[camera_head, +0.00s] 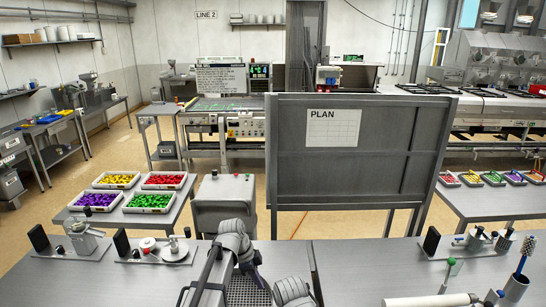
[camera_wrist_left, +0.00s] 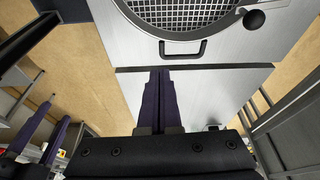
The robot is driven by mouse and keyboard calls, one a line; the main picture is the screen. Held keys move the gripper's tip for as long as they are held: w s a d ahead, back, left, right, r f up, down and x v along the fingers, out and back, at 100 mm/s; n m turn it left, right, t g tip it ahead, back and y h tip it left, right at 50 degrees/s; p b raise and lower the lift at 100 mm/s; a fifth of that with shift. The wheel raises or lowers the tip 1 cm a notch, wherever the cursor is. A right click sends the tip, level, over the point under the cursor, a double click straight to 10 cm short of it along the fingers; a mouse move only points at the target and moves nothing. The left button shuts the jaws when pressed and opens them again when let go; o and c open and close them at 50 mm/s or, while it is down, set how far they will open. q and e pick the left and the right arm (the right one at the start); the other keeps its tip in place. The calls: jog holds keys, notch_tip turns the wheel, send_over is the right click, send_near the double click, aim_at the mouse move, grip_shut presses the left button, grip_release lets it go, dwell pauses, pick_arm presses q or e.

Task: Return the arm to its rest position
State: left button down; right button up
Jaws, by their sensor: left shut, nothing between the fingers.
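The tips appear just short of the handle; I cannot tell the height gap. Two spread purple fingers at the lower left seem to be my right gripper (camera_wrist_left: 38,138), open and empty.
A grey board marked PLAN (camera_head: 345,150) stands behind the counter (camera_head: 350,255). A grey box with buttons (camera_head: 222,205) stands left of it. Trays of coloured pieces (camera_head: 150,200) lie on a table farther left. A cup with a blue brush (camera_head: 515,290) stands at the right.

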pick_arm(q)
jog(key=s+a+f+n+y+b, duration=0.1)
jog(key=s+f+n+y+b, duration=0.4)
jog(key=s+f+n+b, duration=0.8)
jog(key=s+f+b, duration=0.6)
jog(key=s+f, duration=0.1)
jog(key=s, duration=0.1)
jog(key=shift+s+a+f+b, duration=0.2)
jog(key=shift+f+b, duration=0.05)
jog(key=shift+b, duration=0.05)
